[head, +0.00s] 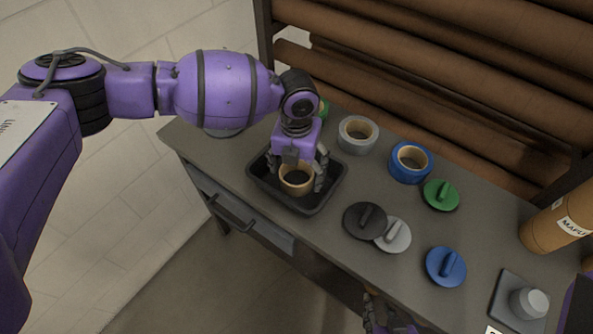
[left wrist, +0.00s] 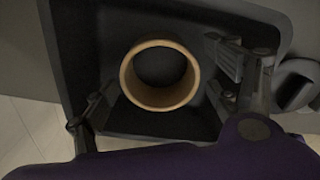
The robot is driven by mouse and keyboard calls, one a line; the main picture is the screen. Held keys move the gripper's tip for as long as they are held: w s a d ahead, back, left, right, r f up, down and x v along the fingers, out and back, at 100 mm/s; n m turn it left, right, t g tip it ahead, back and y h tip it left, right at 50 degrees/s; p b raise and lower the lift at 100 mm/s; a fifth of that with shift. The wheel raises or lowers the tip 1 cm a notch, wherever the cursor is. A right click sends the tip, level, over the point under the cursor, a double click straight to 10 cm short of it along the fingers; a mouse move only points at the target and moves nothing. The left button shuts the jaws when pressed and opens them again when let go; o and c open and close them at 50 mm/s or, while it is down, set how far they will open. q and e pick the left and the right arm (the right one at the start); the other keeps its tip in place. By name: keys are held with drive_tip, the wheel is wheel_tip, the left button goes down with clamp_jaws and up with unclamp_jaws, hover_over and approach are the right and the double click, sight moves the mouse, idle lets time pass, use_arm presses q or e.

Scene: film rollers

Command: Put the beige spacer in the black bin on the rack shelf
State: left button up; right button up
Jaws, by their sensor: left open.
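The beige spacer (head: 297,180) is a short ring. It sits inside the black bin (head: 322,203), a shallow tray near the left end of the grey rack shelf. In the left wrist view the spacer (left wrist: 160,75) shows from above over the dark bin floor (left wrist: 115,50). My left gripper (head: 300,178) points down into the bin. Its open fingers stand on either side of the spacer, with a gap visible on both sides in the left wrist view (left wrist: 165,95). My right gripper (head: 378,312) is at the bottom edge of the head view, in front of the shelf, mostly cut off.
Grey tape (head: 357,135) and blue tape (head: 410,162) lie behind the bin. Black (head: 365,221), grey (head: 393,236), green (head: 441,195) and blue (head: 446,267) handled discs lie to its right. Brown rolls (head: 420,60) fill the back. A cardboard tube (head: 555,225) is far right.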

use_arm(q)
wheel_tip(320, 180, up, 11)
drive_tip(key=shift+r, duration=0.2)
